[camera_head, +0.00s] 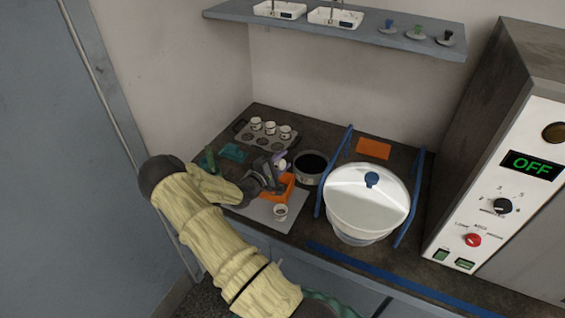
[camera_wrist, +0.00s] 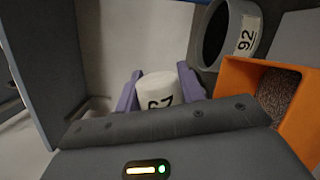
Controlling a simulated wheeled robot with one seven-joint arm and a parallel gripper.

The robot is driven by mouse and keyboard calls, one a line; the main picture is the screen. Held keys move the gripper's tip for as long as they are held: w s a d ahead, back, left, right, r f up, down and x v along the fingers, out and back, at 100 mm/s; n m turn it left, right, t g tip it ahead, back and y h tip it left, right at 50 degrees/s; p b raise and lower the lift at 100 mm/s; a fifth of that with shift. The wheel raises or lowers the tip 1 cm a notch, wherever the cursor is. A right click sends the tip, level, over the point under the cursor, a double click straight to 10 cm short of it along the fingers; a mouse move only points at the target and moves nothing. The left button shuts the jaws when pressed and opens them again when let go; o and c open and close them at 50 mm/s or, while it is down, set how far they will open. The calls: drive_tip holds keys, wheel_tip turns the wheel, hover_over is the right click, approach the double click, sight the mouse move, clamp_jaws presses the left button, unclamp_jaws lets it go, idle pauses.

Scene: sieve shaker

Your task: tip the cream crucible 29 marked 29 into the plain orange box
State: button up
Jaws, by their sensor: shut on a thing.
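My gripper (camera_head: 279,160) is shut on a cream crucible (camera_wrist: 158,90), held between its purple fingers in the wrist view. The dark mark on its side is partly hidden and looks like an upside-down 29. In the head view the crucible (camera_head: 283,164) shows as a small white shape by the fingers, close to the far side of the orange box (camera_head: 287,180). Its tilt and contents cannot be told. The orange box (camera_wrist: 292,72) is open at the right of the wrist view, apart from the crucible, with grainy grey-brown stuff showing inside.
A dark round pot (camera_head: 310,167) stands right of the box. A labelled round vessel (camera_wrist: 230,35) shows in the wrist view. Another crucible (camera_head: 280,212) stands on the grey mat (camera_head: 258,212). Behind are a crucible rack (camera_head: 250,136) and, to the right, a lidded white bowl (camera_head: 366,200) between blue rails.

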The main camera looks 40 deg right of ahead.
idle(0.4)
drive_tip(key=shift+s+d+m+y+b, duration=0.15)
drive_tip(key=shift+s+m+b, duration=0.1)
drive_tip(key=shift+m, duration=0.7)
drive_tip(key=shift+s+m+y+b, duration=0.15)
drive_tip(key=shift+m+b, duration=0.1)
drive_tip(key=shift+m, duration=0.7)
drive_tip(key=shift+s+f+m, duration=0.1)
drive_tip(key=shift+m, duration=0.4)
drive_tip(key=shift+s+m+t+y+b, duration=0.15)
drive_tip(key=shift+m+t+y+b, duration=0.2)
drive_tip(key=shift+m+b, duration=0.7)
drive_tip(key=shift+m, duration=0.45)
